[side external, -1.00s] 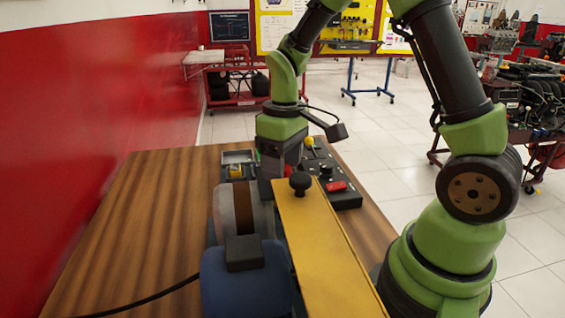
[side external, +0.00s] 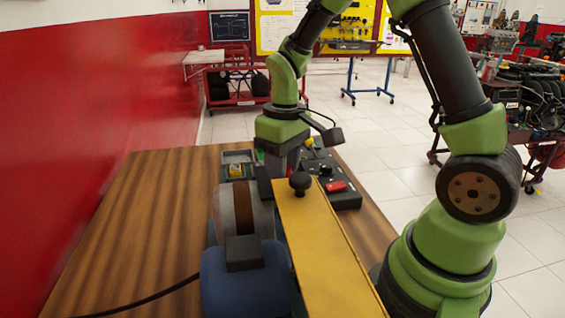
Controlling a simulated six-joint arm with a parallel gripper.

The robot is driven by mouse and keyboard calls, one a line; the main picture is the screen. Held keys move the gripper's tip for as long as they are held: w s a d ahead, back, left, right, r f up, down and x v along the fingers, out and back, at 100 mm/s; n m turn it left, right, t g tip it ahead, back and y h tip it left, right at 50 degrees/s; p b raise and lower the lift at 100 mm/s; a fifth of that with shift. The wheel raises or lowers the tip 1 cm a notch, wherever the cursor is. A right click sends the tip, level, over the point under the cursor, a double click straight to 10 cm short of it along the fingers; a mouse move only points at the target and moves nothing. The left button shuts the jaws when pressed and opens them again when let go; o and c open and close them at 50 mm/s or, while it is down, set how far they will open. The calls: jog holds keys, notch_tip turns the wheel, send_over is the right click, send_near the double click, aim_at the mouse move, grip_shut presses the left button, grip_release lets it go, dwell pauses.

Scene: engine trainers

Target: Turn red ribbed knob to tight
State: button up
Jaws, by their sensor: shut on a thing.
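The red ribbed knob is not clearly visible; the fingers and the yellow cover hide that spot, so the grip itself cannot be seen. A red block-shaped part (side external: 336,186) shows on the panel to the right of the gripper, apart from it.
A long yellow cover (side external: 322,245) with a black knob (side external: 300,182) stands close in front. A grey wheel (side external: 226,215) and a blue motor housing (side external: 243,290) are to its left. A yellow button (side external: 235,170) is left of the gripper.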

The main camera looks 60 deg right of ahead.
jog(key=m, duration=1.5)
jog(key=shift+s+t, duration=0.15)
jog(key=shift+t, duration=0.15)
jog(key=m, duration=0.3)
jog(key=shift+m+h, duration=0.3)
jog(key=shift+m, duration=0.1)
jog(key=m, duration=0.3)
jog(key=shift+s+m, duration=0.1)
jog(key=shift+m, duration=0.2)
jog(key=m, duration=0.6)
jog(key=shift+m, duration=0.4)
jog(key=o, duration=0.9)
jog(key=shift+h, duration=0.3)
jog(key=shift+o, duration=0.2)
